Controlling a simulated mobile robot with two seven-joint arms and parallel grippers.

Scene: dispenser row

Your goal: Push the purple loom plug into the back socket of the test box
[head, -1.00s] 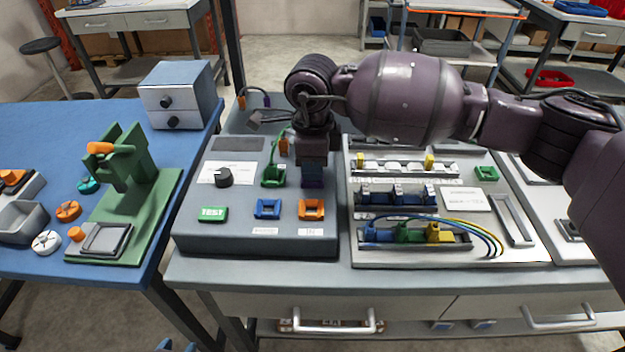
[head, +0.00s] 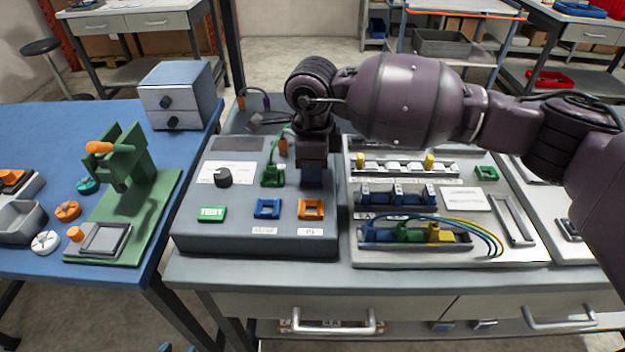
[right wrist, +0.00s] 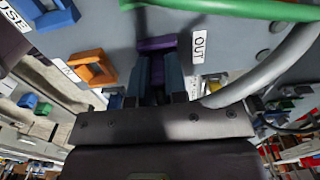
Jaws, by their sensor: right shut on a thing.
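The grey test box (head: 262,244) stands at the front of the middle bench. My right gripper (head: 312,178) points down over the right part of its top, behind the orange socket (head: 311,209). In the right wrist view my right gripper (right wrist: 158,75) is shut on the purple plug (right wrist: 157,70), which shows as a dark purple strip between the fingers. The purple rim of the back socket (right wrist: 157,43) shows just beyond the fingertips, beside the OUT label. The fingers hide where plug and socket meet, so I cannot tell how deep the plug sits. My left gripper is not in view.
On the box are a blue socket (head: 267,208), a green TEST button (head: 212,214), a black knob (head: 222,177) and a green plug (head: 272,175) with its cable. A grey cable (right wrist: 262,75) runs beside my gripper. A connector panel (head: 450,256) stands right of the box.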

